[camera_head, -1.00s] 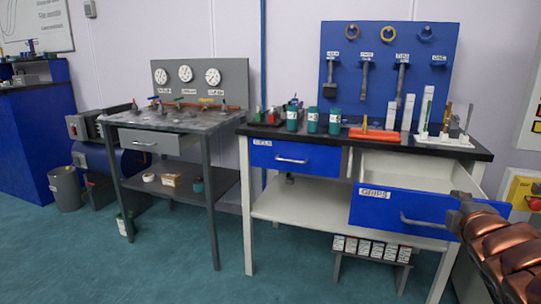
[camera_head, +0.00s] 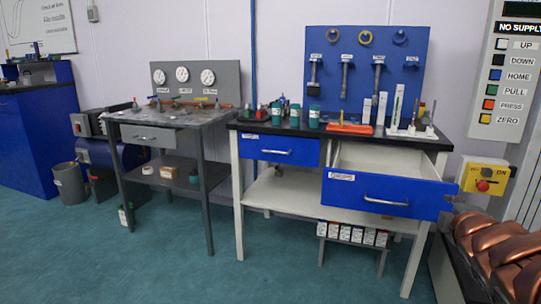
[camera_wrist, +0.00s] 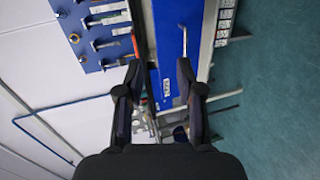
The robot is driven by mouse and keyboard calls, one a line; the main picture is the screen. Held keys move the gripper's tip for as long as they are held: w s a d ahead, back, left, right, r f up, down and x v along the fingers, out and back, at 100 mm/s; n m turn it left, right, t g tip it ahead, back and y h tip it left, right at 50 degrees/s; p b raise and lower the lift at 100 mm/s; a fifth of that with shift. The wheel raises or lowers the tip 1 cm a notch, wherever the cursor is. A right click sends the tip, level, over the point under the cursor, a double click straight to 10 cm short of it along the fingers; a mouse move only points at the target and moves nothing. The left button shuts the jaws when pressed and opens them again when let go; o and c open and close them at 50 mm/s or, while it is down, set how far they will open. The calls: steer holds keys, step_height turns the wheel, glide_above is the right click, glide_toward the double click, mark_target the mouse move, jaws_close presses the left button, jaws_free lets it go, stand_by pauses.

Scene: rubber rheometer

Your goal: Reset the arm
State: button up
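My gripper (camera_wrist: 160,72) shows in the wrist view with its two dark fingers spread apart. Nothing is held between them. Behind the fingers, apart or touching I cannot tell, lies the blue drawer front with its handle (camera_wrist: 183,42). In the head view, my copper-coloured arm (camera_head: 492,255) is at the lower right, and the fingertips cannot be made out there. The right drawer (camera_head: 378,194) of the workbench stands pulled open, just left of my arm.
The workbench (camera_head: 440,140) carries green cups, an orange tray (camera_head: 350,128) and upright tools. A blue tool board (camera_head: 330,90) hangs behind it. A yellow switch box (camera_head: 483,182) and a button panel (camera_head: 505,75) are at the right. Green floor (camera_head: 170,265) is clear in front.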

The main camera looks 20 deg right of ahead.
steer(key=a+r+m+g+y+p, duration=0.2)
steer(key=a+m+g+y+p, duration=0.15)
steer(key=a+p, duration=0.65)
steer(key=a+r+m+g+y+p, duration=0.2)
steer(key=a+m+g+y+p, duration=0.15)
steer(key=a+p, duration=0.7)
steer(key=s+a+r+m+g+y+p, duration=0.1)
steer(key=s+a+r+g+p, duration=0.2)
steer(key=a, duration=0.6)
steer(key=s+a+r+m+g+y+p, duration=0.1)
steer(key=s+a+r+g+y+p, duration=0.1)
steer(key=s+a+r+p, duration=0.3)
steer(key=s+a+g+p, duration=0.1)
steer(key=s+a+p, duration=0.1)
steer(key=s+a, duration=0.2)
steer(key=shift+a+p, duration=0.2)
steer(key=shift+p, duration=0.1)
